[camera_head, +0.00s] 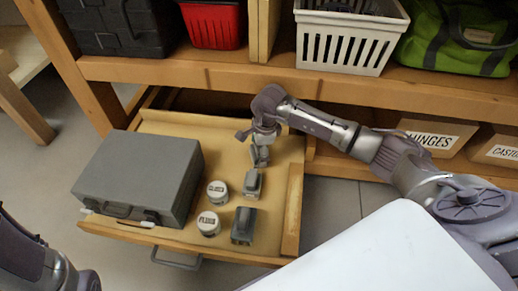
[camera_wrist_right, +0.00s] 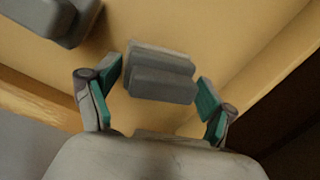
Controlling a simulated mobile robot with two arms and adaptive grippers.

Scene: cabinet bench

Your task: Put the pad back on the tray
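A pulled-out wooden drawer (camera_head: 150,125) holds several small grey blocks, and I cannot tell for sure which thing is the pad or the tray. One grey block (camera_head: 261,155) lies at the drawer's back right, just below my right gripper (camera_head: 262,136). In the right wrist view this stepped grey block (camera_wrist_right: 162,75) lies between and beyond the teal-lined fingers of the gripper (camera_wrist_right: 158,100), with gaps on both sides. The right gripper is open. Two more grey blocks (camera_head: 252,183) (camera_head: 243,225) lie nearer the drawer front. My left arm shows at the lower left without its fingers.
A large grey case (camera_head: 140,173) fills the drawer's left side. Two round labelled tins (camera_head: 217,193) (camera_head: 208,223) stand beside it. The drawer's right wall (camera_head: 292,210) is close to the blocks. A shelf (camera_head: 220,78) with a white basket (camera_head: 348,40) overhangs the back.

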